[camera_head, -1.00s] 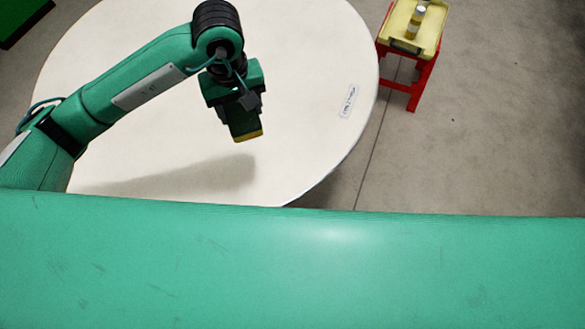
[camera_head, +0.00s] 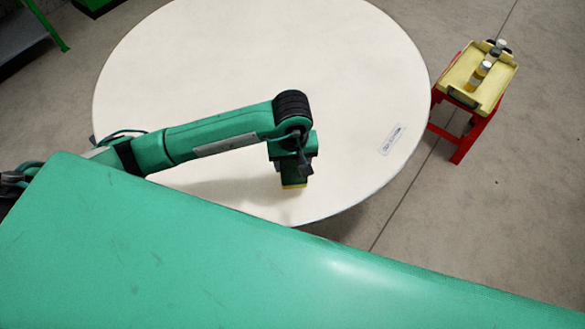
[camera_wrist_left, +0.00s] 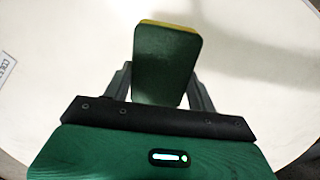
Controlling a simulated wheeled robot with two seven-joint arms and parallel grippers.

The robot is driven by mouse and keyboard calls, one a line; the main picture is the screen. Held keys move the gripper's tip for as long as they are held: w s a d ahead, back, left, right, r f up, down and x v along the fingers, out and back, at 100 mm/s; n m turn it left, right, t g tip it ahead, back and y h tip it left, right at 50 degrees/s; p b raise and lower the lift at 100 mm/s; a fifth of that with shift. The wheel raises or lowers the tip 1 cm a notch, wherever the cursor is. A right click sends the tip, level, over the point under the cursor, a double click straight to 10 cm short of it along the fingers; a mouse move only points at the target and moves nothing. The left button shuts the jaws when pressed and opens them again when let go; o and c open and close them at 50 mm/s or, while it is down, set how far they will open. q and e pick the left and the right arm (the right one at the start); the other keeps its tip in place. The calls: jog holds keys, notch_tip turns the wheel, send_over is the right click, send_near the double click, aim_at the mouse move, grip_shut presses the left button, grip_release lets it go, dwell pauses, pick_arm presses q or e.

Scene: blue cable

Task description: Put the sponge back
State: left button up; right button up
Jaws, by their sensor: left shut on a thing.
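The sponge (camera_wrist_left: 166,65), dark green with a yellow layer along its edge, is between the fingers of my left gripper (camera_wrist_left: 160,85) in the left wrist view. In the head view my left gripper (camera_head: 293,172) is over the near part of the round white table, with the sponge's yellow edge (camera_head: 294,186) showing at its lower end. The gripper is shut on the sponge and appears to hold it above the table top. My right gripper is not in view.
The round white table (camera_head: 330,60) is bare apart from a small label (camera_head: 391,139) near its right edge. A red stool (camera_head: 462,140) to the right bears a yellow tray (camera_head: 459,78) with a few bottles (camera_head: 479,72). Grey floor surrounds them. A green-legged rack (camera_head: 30,30) stands at top left.

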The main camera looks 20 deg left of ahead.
aim_at(292, 170)
pick_arm(q)
jog(key=shift+f, duration=0.55)
notch_tip(292, 170, down, 2)
jog(key=shift+f, duration=0.2)
jog(key=shift+f+p, duration=0.3)
jog(key=shift+f, duration=0.4)
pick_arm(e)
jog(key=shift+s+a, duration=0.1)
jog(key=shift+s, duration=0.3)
pick_arm(q)
jog(key=shift+f, duration=0.15)
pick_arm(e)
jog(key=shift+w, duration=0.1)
pick_arm(q)
jog(key=o, duration=0.6)
jog(key=shift+o, duration=1.4)
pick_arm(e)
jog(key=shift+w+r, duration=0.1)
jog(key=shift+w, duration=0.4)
